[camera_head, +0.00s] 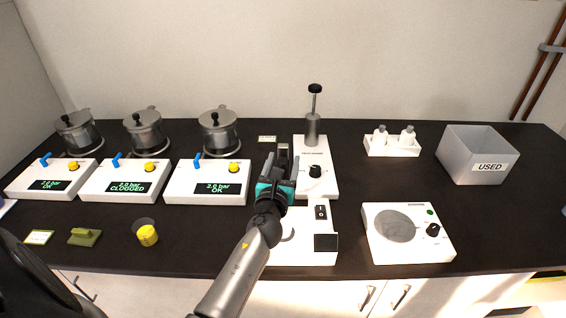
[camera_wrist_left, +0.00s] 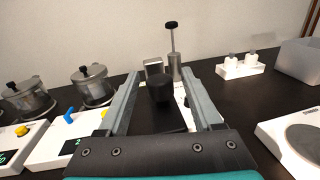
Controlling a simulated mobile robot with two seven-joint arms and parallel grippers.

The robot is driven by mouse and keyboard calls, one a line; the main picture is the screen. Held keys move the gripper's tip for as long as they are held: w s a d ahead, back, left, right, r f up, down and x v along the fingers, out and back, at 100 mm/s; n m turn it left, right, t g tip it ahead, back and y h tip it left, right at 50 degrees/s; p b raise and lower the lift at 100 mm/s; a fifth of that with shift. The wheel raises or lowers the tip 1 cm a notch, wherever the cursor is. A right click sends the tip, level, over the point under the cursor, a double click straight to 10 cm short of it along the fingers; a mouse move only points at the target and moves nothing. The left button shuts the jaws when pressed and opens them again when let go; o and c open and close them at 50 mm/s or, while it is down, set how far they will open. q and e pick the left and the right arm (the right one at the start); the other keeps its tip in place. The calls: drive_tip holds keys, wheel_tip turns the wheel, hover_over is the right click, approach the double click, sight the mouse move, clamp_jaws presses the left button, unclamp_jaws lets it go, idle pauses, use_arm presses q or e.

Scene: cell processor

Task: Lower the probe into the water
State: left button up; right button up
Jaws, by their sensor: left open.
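My left gripper (camera_head: 281,160) is open above a white instrument (camera_head: 318,250) with a rocker switch and a dark panel. In the left wrist view, a black knob (camera_wrist_left: 160,87) stands between the spread fingers, with a gap on both sides. A grey metal block (camera_wrist_left: 153,67) shows just behind the knob. The gripper and arm hide much of this instrument in the head view. I cannot make out the probe or the water in either view. My right gripper is out of view.
A white press unit (camera_head: 325,186) with a metal cylinder and plunger stands close behind the gripper. Three pots (camera_head: 145,131) with display units are left. A round-plate device (camera_head: 438,246), a bottle rack (camera_head: 391,149) and a bin marked USED (camera_head: 455,165) are right.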

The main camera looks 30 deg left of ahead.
use_arm(q)
drive_tip(key=shift+c, duration=0.2)
clamp_jaws()
idle(1.1)
